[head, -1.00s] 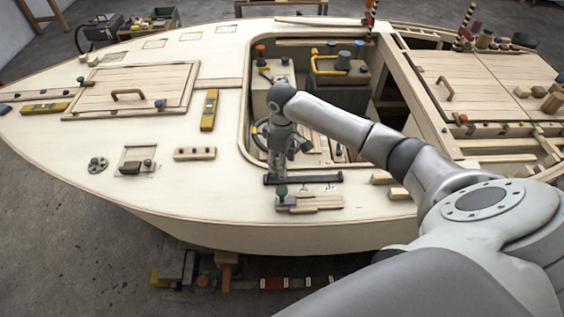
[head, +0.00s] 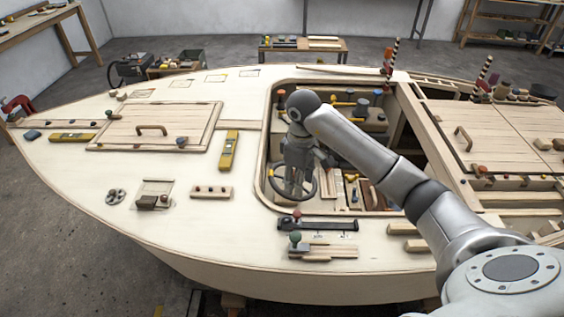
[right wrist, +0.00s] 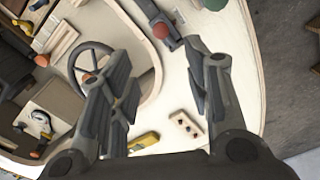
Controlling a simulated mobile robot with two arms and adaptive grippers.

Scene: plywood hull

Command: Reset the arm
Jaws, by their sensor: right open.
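My right arm reaches in from the right in the head view. Its gripper (head: 295,182) points down over the cockpit opening, beside the steering wheel (head: 279,182). In the right wrist view the two fingers (right wrist: 160,75) stand wide apart with nothing between them. A dark bar (head: 325,225) with a red knob (head: 297,214) at its left end lies on the near deck, apart from the gripper. The red knob also shows in the right wrist view (right wrist: 161,31), beyond the fingers. My left gripper is not in view.
The plywood hull has a hatch (head: 185,125), a yellow level (head: 229,150), a wooden block (head: 211,192) and a green-knobbed wooden piece (head: 325,251) on deck. The cockpit's raised rim (head: 264,150) runs beside the gripper.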

